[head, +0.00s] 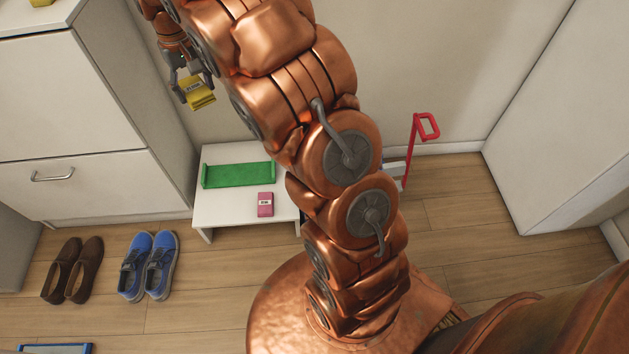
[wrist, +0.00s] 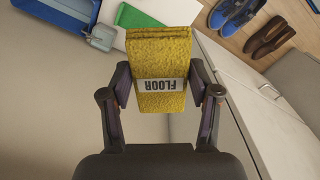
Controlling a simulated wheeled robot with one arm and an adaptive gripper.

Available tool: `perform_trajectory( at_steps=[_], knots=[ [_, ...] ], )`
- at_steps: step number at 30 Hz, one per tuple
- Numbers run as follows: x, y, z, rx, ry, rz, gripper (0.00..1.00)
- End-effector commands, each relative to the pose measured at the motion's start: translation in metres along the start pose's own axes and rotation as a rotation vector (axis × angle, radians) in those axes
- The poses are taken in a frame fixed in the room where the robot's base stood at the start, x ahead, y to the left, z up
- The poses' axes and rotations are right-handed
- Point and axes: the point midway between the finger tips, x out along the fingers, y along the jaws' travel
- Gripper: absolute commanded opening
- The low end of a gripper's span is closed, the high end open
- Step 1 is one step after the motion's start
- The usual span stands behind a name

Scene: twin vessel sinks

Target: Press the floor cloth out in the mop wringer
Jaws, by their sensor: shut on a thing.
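The floor cloth (wrist: 160,62) is a folded yellow cloth with a white label reading FLOOR. My gripper (wrist: 162,97) is shut on it, one finger at each side. In the head view the cloth (head: 200,97) hangs in my gripper (head: 193,80) at the upper left, in the air above and left of a low white bench. A red handle (head: 424,128) on a grey part stands behind my arm at the right, perhaps the mop wringer's; my arm hides most of it.
The white bench (head: 216,213) bears a green tray (head: 238,175) and a pink labelled block (head: 265,204). A white drawer cabinet (head: 75,110) stands at the left. Brown shoes (head: 72,268) and blue shoes (head: 148,265) lie on the floor. Floor at the right is clear.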

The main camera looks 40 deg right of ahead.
Motion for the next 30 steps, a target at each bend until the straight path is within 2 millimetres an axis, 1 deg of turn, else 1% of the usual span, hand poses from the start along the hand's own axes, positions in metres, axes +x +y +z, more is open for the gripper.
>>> perform_trajectory(
  at_steps=[1,2,3,5,6,8,9,11,12,16,18,20,21,23,24,30],
  knots=[
    [0.03,0.009,0.0,0.028,-0.01,0.002,0.23],
    [0.043,0.014,-0.001,0.044,-0.011,0.003,0.23],
    [0.06,0.02,-0.003,0.067,-0.009,0.003,0.23],
    [0.087,0.031,-0.005,0.104,-0.008,0.002,0.23],
    [0.104,0.038,-0.005,0.13,-0.009,0.003,0.23],
    [0.129,0.051,-0.005,0.174,-0.007,0.003,0.23],
    [0.146,0.059,-0.004,0.202,-0.009,0.003,0.23],
    [0.171,0.073,-0.003,0.247,-0.007,0.002,0.23],
    [0.188,0.083,-0.002,0.278,-0.006,0.002,0.23],
    [0.241,0.115,0.005,0.383,-0.006,0.002,0.23],
    [0.269,0.133,0.012,0.441,-0.009,0.003,0.23],
    [0.292,0.148,0.017,0.491,-0.006,0.003,0.23],
    [0.308,0.158,0.022,0.524,-0.006,0.002,0.23],
    [0.332,0.173,0.03,0.575,-0.008,0.001,0.23],
    [0.347,0.183,0.035,0.609,-0.006,0.002,0.23],
    [0.42,0.234,0.07,0.78,-0.005,0.001,0.23]
  ],
)
